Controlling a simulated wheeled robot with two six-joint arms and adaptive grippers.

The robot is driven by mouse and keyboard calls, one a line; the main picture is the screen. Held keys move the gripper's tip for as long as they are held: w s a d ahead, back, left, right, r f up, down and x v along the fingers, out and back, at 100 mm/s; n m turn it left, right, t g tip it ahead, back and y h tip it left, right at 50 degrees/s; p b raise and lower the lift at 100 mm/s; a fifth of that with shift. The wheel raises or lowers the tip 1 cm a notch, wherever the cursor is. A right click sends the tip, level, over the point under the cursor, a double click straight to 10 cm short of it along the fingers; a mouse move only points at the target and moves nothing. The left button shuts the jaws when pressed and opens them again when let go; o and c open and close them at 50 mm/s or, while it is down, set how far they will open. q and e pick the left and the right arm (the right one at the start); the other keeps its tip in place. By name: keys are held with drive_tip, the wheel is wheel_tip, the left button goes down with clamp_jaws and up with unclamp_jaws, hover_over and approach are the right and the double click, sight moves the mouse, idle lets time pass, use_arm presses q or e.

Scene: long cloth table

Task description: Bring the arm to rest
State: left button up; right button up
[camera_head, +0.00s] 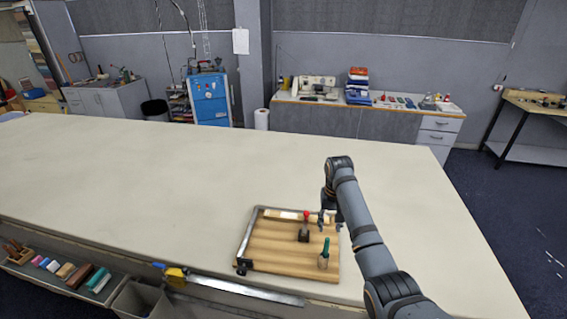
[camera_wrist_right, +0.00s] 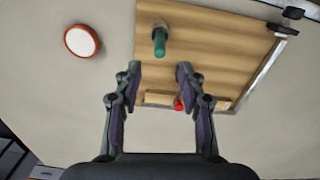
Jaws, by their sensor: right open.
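My right arm (camera_head: 362,218) reaches in from the lower right over the table. My right gripper (camera_head: 332,224) points down by the right edge of a wooden board (camera_head: 270,245). In the wrist view the right gripper (camera_wrist_right: 158,72) is open, with nothing between its fingers. A green-handled tool (camera_head: 325,250) stands upright in a small holder on the board; it also shows in the wrist view (camera_wrist_right: 159,42). A red-topped tool (camera_head: 304,228) stands further back on the board, beside a pale wooden strip (camera_head: 285,214). My left gripper is not in view.
The long cloth table (camera_head: 150,170) is mostly bare left of the board. A metal bar (camera_head: 243,240) edges the board's left side. A round white disc with an orange rim (camera_wrist_right: 81,40) lies off the board. A tool shelf (camera_head: 60,270) is along the front.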

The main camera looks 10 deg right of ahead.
drive_tip(key=s+a+f+n, duration=0.1)
drive_tip(key=s+f, duration=0.5)
drive_tip(key=f, duration=0.1)
drive_tip(key=s+a+r+n+t, duration=0.1)
drive_tip(key=s+a+n+t, duration=0.1)
drive_tip(key=s, duration=0.9)
drive_tip(key=s+a+n+t, duration=0.1)
drive_tip(key=s+a, duration=0.1)
drive_tip(key=s, duration=0.9)
wheel_tip(320, 180, down, 34)
drive_tip(key=s+d+b, duration=0.3)
drive_tip(key=b, duration=0.5)
use_arm(q)
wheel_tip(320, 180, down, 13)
drive_tip(key=b, duration=0.5)
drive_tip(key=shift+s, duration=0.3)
use_arm(e)
drive_tip(key=s+f+g, duration=0.2)
drive_tip(key=s+f, duration=1.6)
drive_tip(key=f, duration=0.3)
drive_tip(key=shift+s+d+f+h, duration=0.15)
drive_tip(key=shift+d+f+h, duration=0.15)
drive_tip(key=shift+d, duration=0.15)
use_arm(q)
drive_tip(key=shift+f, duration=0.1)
